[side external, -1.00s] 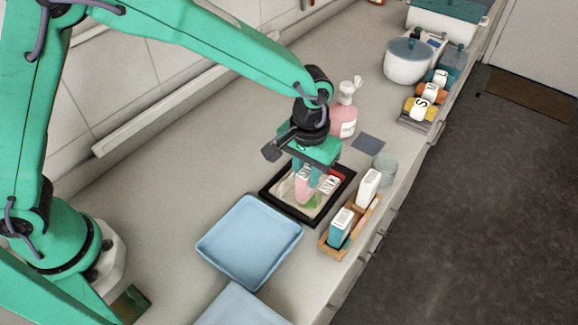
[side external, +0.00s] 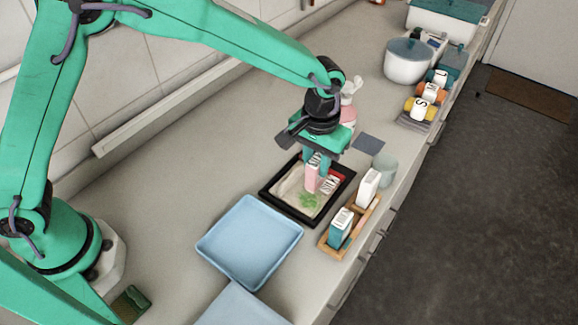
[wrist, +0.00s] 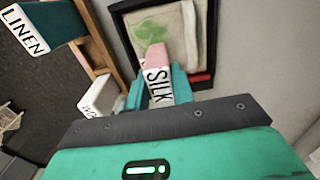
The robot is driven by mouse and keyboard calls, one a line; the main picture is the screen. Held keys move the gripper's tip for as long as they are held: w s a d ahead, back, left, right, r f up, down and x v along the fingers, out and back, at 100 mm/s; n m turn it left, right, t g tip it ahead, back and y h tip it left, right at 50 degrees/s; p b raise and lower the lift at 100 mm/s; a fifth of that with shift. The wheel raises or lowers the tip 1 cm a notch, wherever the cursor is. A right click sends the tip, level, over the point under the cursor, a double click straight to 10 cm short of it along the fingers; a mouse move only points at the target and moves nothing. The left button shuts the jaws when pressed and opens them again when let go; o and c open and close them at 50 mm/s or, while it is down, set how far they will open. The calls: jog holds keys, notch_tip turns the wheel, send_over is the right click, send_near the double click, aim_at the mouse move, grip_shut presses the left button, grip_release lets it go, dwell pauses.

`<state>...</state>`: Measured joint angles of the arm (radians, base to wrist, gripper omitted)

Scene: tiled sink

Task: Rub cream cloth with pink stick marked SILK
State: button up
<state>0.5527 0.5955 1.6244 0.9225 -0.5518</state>
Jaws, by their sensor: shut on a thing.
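My gripper (side external: 319,166) is shut on the pink stick (side external: 311,180), whose white band reads SILK in the wrist view (wrist: 157,75). The stick points down at the cream cloth (side external: 289,190), over its upper right part; whether its tip touches the cloth is unclear. The cloth lies in a black-rimmed tray (side external: 266,192) and bears a green patch (side external: 308,201). In the wrist view the cloth (wrist: 178,38) lies beyond the pink tip, with the green patch (wrist: 155,20) ahead of it. My fingers hide part of the stick and cloth.
A wooden rack (side external: 327,246) beside the tray holds a teal block (side external: 341,228), marked LINEN in the wrist view (wrist: 50,25), and a white block (side external: 368,187). A blue tray (side external: 250,240) stands in front. A pink bottle (side external: 349,112) and a glass (side external: 385,166) stand near.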

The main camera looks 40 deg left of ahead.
jog(key=shift+d, duration=0.75)
jog(key=shift+s+r, duration=0.1)
jog(key=shift+s, duration=0.05)
jog(key=shift+s, duration=1.55)
jog(key=shift+s, duration=1.75)
jog(key=shift+w, duration=0.15)
jog(key=shift+w, duration=1.6)
